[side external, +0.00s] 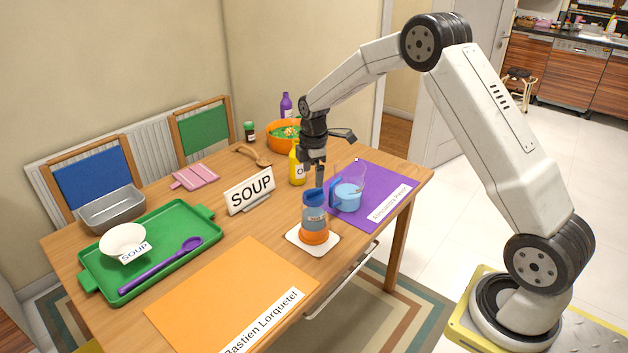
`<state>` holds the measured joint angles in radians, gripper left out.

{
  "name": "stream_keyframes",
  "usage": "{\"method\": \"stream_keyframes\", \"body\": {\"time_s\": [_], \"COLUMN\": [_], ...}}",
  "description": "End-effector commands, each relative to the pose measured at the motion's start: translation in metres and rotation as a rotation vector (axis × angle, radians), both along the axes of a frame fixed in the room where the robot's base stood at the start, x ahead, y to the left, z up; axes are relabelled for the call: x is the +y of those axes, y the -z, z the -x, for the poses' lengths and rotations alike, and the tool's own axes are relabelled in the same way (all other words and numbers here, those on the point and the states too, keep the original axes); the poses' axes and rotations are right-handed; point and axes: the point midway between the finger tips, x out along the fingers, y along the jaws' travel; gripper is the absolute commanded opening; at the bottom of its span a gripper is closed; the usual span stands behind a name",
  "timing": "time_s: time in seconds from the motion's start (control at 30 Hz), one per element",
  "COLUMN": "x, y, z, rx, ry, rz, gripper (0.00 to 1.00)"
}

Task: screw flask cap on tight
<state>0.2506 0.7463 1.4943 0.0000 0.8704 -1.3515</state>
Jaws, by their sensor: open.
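The flask (315,217) stands upright on a white square mat near the table's front edge. It has a grey-blue body and an orange lower part. A blue cap (313,195) sits on its top; I cannot tell how tightly it is seated. My gripper (319,178) points down just above the cap, apparently apart from it. It is open and holds nothing that I can see. The exact gap between finger and cap is hard to judge from this side.
A clear jug with blue contents (348,196) stands close at right on a purple placemat (376,182). A yellow bottle (297,167) and orange bowl (281,141) are behind. A SOUP sign (250,190) and green tray (185,221) are left. The orange placemat (235,295) is clear.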

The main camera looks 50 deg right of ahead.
Motion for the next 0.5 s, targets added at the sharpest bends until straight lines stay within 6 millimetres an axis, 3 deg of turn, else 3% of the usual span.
{"method": "stream_keyframes", "body": {"time_s": [0.2,0.5], "x": [-0.023,-0.028], "y": [0.012,0.014], "z": [-0.017,-0.021], "rx": [0.025,0.031], "ry": [-0.14,-0.179], "rz": [-0.004,-0.005], "gripper": [1.0,1.0]}}
